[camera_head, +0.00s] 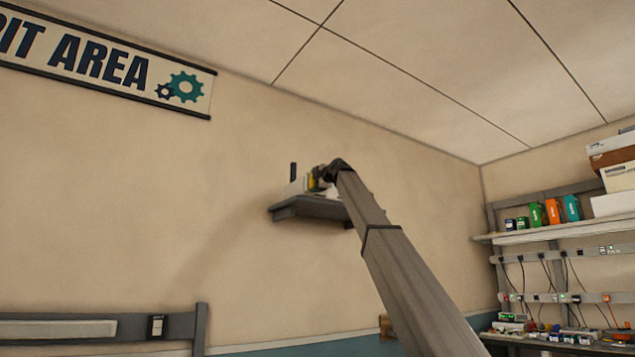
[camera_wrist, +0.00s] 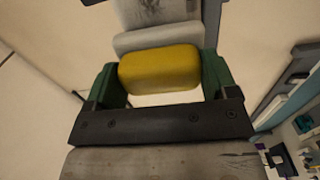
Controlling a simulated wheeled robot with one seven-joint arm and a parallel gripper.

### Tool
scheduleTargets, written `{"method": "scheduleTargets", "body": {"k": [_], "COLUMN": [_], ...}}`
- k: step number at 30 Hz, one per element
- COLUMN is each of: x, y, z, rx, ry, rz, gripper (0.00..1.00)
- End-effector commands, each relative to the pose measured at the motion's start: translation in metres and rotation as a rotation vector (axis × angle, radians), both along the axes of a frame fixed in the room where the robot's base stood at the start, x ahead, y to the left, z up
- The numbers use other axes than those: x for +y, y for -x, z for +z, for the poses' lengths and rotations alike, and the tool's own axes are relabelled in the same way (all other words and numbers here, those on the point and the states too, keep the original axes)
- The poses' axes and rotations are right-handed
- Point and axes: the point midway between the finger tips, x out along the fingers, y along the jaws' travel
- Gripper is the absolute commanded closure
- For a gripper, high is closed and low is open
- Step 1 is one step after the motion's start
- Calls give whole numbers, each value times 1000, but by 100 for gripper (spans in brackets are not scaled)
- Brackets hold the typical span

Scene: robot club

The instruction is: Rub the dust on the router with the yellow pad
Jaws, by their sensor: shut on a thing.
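The router (camera_head: 294,188), a pale box with a dark upright antenna, stands on a grey wall shelf (camera_head: 308,211) in the head view. My gripper (camera_wrist: 159,72) is shut on the yellow pad (camera_wrist: 160,67), which sits between its green fingers in the wrist view. The pad also shows as a small yellow patch (camera_head: 312,183) at the router's right side in the head view. Just beyond the pad, the wrist view shows a pale grey body, seemingly the router (camera_wrist: 157,39), with dark smudges near the top edge. I cannot tell whether the pad touches it. My arm hides the shelf's right end.
The wall around the shelf is bare, with open room to its left. A rack shelf (camera_head: 560,232) with coloured boxes and cables stands at the right. A banner (camera_head: 100,62) hangs at the upper left. The ceiling (camera_head: 430,60) is above.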

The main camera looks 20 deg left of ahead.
Motion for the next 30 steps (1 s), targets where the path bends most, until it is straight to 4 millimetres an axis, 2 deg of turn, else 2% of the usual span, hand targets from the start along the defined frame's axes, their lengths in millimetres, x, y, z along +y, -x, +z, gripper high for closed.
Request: {"method": "scheduleTargets", "body": {"k": [30], "x": [6], "y": [-5], "z": [0], "rx": [0], "ry": [0], "rz": [0], "gripper": [40]}}
